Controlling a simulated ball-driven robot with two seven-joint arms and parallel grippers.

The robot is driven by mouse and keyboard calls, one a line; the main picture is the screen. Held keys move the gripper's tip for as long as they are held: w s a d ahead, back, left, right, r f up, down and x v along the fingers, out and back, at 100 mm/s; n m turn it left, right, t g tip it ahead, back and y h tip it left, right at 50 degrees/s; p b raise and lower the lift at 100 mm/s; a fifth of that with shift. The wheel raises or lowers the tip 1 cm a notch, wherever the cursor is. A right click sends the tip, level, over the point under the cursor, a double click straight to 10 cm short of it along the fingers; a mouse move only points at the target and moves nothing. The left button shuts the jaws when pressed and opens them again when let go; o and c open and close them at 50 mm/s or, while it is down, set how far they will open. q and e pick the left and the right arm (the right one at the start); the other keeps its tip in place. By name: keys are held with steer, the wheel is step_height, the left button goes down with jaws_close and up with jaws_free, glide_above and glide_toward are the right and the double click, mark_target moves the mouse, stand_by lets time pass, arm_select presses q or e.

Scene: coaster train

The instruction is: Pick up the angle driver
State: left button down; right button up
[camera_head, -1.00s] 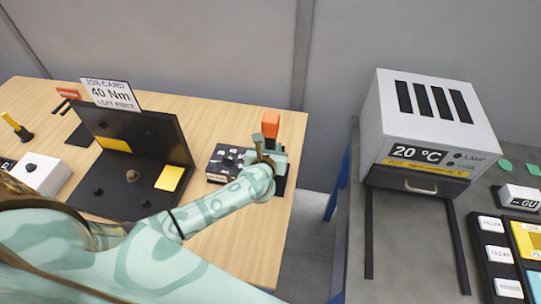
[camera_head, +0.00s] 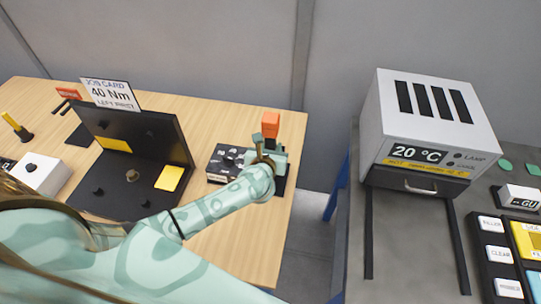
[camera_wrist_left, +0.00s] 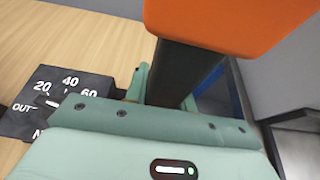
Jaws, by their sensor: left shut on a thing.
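The angle driver shows as an orange block (camera_head: 271,123) on a dark shaft, standing upright near the right edge of the wooden table. In the left wrist view its orange end (camera_wrist_left: 225,22) and black shaft (camera_wrist_left: 182,72) are large and close. My left gripper (camera_head: 268,160) is shut on the shaft, below the orange end. The lower part of the driver is hidden behind the gripper. My right gripper is not in view.
A black dial box (camera_head: 227,162) marked with numbers stands just left of the gripper. A black stand (camera_head: 165,145) with a 40 Nm job card (camera_head: 110,94) is further left. A white oven (camera_head: 430,120) stands on a separate grey bench, across a gap.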

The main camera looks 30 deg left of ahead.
mark_target(272, 138)
arm_select(q)
steer(key=shift+w+r, duration=0.1)
steer(key=shift+w, duration=0.05)
steer(key=shift+r, duration=0.1)
steer(key=f+v, duration=0.1)
steer(key=v, duration=0.8)
steer(key=s+f+b+v, duration=0.1)
steer(key=f+v, duration=0.1)
steer(key=v, duration=0.7)
steer(key=shift+s+d+f, duration=0.15)
steer(key=shift+s+f, duration=0.05)
steer(key=shift+f, duration=0.15)
steer(key=c, duration=1.7)
jaws_free()
jaws_close()
steer(key=shift+w, duration=0.1)
